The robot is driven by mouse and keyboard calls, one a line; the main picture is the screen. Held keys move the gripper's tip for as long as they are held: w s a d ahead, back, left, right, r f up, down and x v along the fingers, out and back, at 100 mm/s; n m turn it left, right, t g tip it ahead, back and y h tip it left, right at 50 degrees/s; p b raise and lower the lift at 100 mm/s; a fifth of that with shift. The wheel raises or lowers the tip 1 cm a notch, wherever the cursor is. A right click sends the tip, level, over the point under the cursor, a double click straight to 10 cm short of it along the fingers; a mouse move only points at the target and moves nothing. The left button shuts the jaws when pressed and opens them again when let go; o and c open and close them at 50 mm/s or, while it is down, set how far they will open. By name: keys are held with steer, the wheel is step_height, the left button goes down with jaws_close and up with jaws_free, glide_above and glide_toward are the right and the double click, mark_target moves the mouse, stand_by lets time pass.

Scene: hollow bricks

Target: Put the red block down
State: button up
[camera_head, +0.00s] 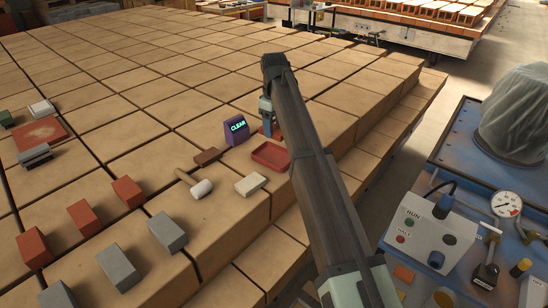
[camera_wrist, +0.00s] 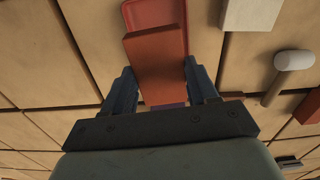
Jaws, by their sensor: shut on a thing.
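The red block (camera_wrist: 158,62) is between the two fingers of my gripper (camera_wrist: 160,76) in the wrist view. My gripper is shut on it. A shallow red tray (camera_wrist: 176,10) lies beyond the block in that view, partly covered by it. I cannot tell how high the block is above the surface.
A purple CLEAR display (camera_head: 237,131) stands close left of my gripper. A white block (camera_head: 251,184) and a mallet (camera_head: 200,188) lie in front of the tray. Other red blocks (camera_head: 128,192) and grey blocks (camera_head: 167,232) stand front left. The brick surface behind is clear.

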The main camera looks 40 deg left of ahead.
mark_target(274, 158)
steer(key=shift+f, duration=4.95)
steer(key=shift+f, duration=0.1)
steer(key=o, duration=0.9)
step_height(274, 158, up, 12)
steer(key=shift+r, duration=0.1)
